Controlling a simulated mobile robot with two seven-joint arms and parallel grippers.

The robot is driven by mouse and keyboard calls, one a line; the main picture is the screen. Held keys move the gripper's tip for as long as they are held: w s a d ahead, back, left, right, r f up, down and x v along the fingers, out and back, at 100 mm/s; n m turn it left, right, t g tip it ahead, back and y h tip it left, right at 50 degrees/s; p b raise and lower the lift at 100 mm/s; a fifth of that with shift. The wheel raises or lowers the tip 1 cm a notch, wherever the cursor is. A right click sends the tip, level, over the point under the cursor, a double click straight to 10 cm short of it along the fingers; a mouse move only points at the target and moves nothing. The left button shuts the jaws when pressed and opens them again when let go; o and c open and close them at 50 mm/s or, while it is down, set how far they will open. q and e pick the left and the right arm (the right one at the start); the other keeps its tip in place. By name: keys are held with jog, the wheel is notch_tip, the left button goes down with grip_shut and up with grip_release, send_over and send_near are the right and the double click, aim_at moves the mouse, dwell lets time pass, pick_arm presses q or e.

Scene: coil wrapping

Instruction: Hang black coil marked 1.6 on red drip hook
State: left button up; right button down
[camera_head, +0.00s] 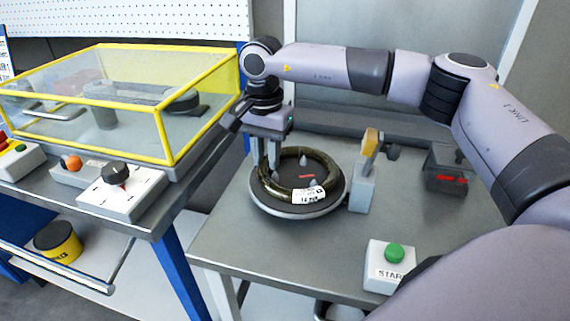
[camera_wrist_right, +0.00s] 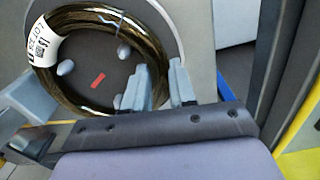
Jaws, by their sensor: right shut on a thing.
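A dark, olive-black coil (camera_head: 316,164) with a white label lies on a round dark turntable (camera_head: 290,212) on the grey table. The label's print is too small to read surely. My right gripper (camera_head: 267,172) points down at the coil's left side and is shut on its ring. In the right wrist view the coil (camera_wrist_right: 70,18) runs to the two grey fingers (camera_wrist_right: 168,90), which hide part of it. My left gripper is not in view. I cannot make out a red drip hook.
A grey post with a yellow-orange top (camera_head: 370,143) stands right of the turntable. A dark box with a red mark (camera_head: 447,170) is farther right. A green START button (camera_head: 394,253) sits at the front. A yellow-framed clear enclosure (camera_head: 120,100) stands on the left bench.

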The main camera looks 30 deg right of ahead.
jog(key=shift+r, duration=0.15)
notch_tip(320, 180, up, 20)
jog(key=p, duration=0.1)
jog(key=shift+d, duration=0.1)
dwell(0.8)
